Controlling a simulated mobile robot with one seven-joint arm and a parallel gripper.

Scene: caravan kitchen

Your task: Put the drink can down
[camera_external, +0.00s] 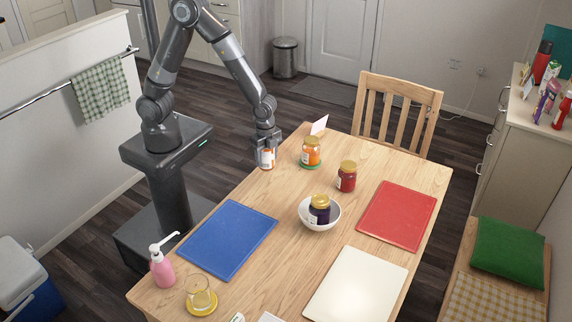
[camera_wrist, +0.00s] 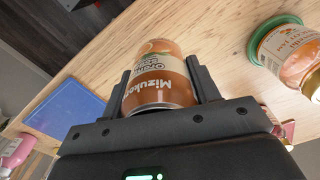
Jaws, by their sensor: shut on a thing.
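The drink can (camera_wrist: 160,75) is orange and white with printed lettering, and it sits between the two fingers of my gripper (camera_wrist: 163,85) in the wrist view. In the external view my gripper (camera_external: 267,150) is shut on the can (camera_external: 267,158) at the far left edge of the wooden table (camera_external: 280,235). The can looks upright. I cannot tell whether its base touches the table top.
An orange jar (camera_external: 311,153) stands on a green coaster right of the can, before a white card (camera_external: 319,125). Farther right are a red jar (camera_external: 347,177) and a bowl (camera_external: 306,219) holding a dark jar (camera_external: 319,208). A blue mat (camera_external: 228,240) lies nearer the camera.

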